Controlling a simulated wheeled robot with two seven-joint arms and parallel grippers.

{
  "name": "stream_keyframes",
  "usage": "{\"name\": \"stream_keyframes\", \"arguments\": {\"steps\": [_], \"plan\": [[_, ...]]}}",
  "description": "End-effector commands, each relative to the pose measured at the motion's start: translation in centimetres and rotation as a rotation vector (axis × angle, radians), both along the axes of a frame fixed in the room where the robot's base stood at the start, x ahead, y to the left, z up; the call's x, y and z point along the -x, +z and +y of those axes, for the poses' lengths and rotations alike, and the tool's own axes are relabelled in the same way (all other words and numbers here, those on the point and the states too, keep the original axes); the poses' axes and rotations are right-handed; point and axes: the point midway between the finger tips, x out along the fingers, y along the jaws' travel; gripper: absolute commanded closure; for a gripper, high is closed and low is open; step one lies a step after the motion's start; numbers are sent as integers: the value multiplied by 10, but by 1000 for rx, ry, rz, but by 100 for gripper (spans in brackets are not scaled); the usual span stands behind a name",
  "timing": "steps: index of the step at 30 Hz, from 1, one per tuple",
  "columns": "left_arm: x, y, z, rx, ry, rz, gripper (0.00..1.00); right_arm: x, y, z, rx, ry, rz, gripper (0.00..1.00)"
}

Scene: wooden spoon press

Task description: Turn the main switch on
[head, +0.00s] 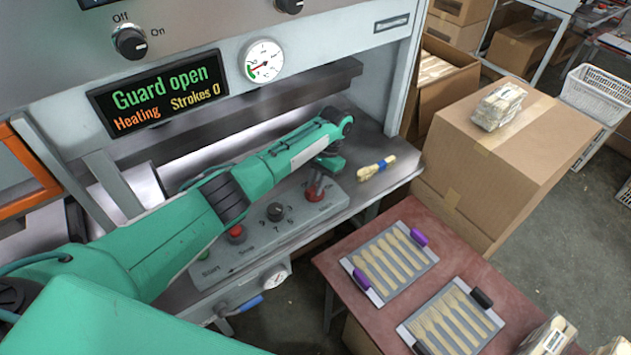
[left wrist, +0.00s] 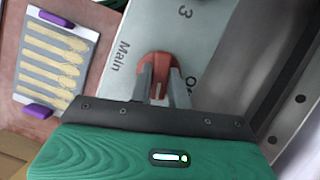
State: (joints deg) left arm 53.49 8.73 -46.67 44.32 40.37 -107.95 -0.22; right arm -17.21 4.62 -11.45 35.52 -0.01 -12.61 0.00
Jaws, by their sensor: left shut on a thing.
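The main switch is a red knob (head: 313,194) on the right end of the grey control panel (head: 265,236) at the front of the press. In the left wrist view the red knob (left wrist: 154,62) sits beside the printed word "Main", and another label near it is partly hidden. My left gripper (head: 318,178) reaches down onto the knob from above. In the left wrist view its two fingers (left wrist: 160,80) are shut on the knob, one on each side. The knob's exact turn is partly hidden by the fingers. My right gripper is not in view.
The display (head: 160,92) reads "Guard open", "Heating", "Strokes 0". A black selector (head: 276,211) and red button (head: 236,232) share the panel. A tied spoon bundle (head: 376,168) lies on the ledge. Two spoon trays (head: 388,300) rest on the red table (head: 345,312), beside a cardboard box (head: 515,165).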

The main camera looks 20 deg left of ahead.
Motion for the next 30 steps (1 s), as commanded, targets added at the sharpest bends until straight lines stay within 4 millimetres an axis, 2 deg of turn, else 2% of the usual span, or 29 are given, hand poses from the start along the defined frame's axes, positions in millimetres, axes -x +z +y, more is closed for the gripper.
{"name": "stream_keyframes", "arguments": {"steps": [12,30], "plan": [[0,2,-2,1,-225,-4,100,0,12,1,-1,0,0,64],[0,2,-2,0,-269,-4,100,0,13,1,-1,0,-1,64]]}}
